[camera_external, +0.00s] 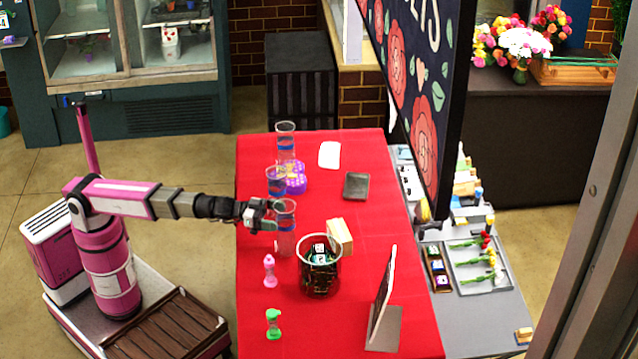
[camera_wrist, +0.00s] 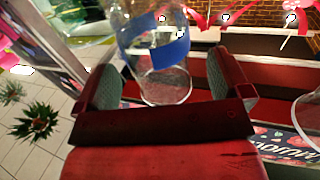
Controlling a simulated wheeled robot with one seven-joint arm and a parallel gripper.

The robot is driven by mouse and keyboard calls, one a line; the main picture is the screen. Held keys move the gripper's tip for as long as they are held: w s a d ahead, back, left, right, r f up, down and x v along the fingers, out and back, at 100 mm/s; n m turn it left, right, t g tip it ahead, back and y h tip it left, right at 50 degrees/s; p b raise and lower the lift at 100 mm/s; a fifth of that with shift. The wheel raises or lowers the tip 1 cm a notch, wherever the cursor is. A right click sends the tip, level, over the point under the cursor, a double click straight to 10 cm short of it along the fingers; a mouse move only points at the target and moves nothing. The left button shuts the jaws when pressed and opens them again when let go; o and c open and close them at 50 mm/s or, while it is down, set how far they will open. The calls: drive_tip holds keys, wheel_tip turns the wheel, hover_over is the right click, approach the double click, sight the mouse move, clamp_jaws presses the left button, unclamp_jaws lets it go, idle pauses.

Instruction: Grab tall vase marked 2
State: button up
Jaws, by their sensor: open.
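Three tall clear glass vases with blue bands stand along the left part of the red table: a far one (camera_external: 285,143), a middle one (camera_external: 276,184) and a near one (camera_external: 286,240). I cannot read a number on any of them. My gripper (camera_external: 274,214) is open at the upper part of the near vase. In the wrist view a clear vase with a blue band (camera_wrist: 158,52) shows between the two open fingers of my gripper (camera_wrist: 162,78), with a gap visible on either side near its base. I cannot tell whether a finger touches it.
A purple item (camera_external: 296,179) sits close to the far vases. A stand (camera_external: 384,315) is near the front right.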

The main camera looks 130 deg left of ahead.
sight(286, 229)
drive_tip(key=x, duration=0.3)
drive_tip(key=shift+w, duration=0.4)
drive_tip(key=c, duration=1.7)
drive_tip(key=shift+r, duration=0.1)
drive_tip(key=shift+c, duration=0.2)
